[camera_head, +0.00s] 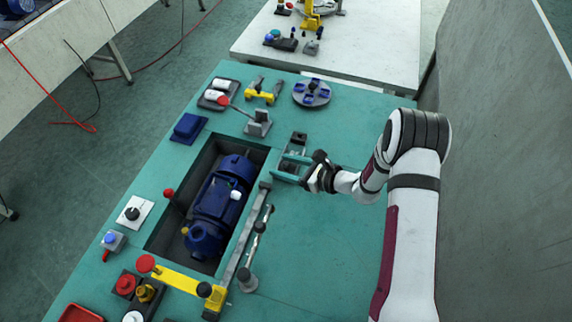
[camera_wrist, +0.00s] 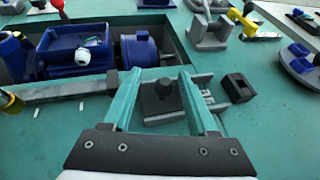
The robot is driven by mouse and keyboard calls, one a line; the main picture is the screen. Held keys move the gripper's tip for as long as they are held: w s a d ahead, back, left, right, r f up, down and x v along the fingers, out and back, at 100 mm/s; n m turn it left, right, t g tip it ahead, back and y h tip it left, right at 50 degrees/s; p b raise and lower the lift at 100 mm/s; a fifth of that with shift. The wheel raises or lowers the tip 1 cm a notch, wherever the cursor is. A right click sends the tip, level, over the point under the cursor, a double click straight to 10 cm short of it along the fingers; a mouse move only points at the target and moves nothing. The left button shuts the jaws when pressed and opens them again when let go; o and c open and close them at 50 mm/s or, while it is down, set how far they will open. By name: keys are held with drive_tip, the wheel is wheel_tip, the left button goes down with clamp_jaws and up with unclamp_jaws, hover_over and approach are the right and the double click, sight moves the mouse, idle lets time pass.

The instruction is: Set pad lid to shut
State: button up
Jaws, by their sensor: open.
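A dark blue, flat box-like piece (camera_head: 188,128), which looks like the pad with its lid, lies on the teal bench beyond the pit's far left corner. I cannot tell from here whether its lid is open or shut. A sliver of blue at the top edge of the wrist view (camera_wrist: 156,3) seems to be the same piece. My gripper (camera_head: 291,167) is open, with teal fingers, low over the bench right of the pit, well away from the blue piece. In the wrist view, a dark grey block with a round knob (camera_wrist: 162,98) shows between the fingers (camera_wrist: 158,78), apparently ungripped.
A blue pump (camera_head: 215,205) sits in the recessed pit. A grey lever with a red knob (camera_head: 257,122) stands between my gripper and the blue piece. A yellow bar clamp (camera_head: 175,278) crosses the near end. The bench's right side is clear beside my arm.

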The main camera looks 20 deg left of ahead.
drive_tip(key=v, duration=1.5)
drive_tip(key=shift+s+d, duration=0.15)
drive_tip(key=shift+d, duration=0.2)
drive_tip(key=shift+r, duration=0.2)
drive_tip(key=s+a+r+n+g+h, duration=0.1)
drive_tip(key=s+r+n+g+h, duration=0.35)
drive_tip(key=s+r+n, duration=0.75)
drive_tip(key=s+d+r+n+h, duration=0.2)
drive_tip(key=s+d+h, duration=0.4)
drive_tip(key=s, duration=0.7)
drive_tip(key=d+n+t, duration=0.1)
drive_tip(key=d, duration=0.1)
drive_tip(key=shift+d+h, duration=0.3)
drive_tip(key=shift+h, duration=0.05)
drive_tip(key=shift+w+r, duration=0.1)
drive_tip(key=shift+r, duration=0.05)
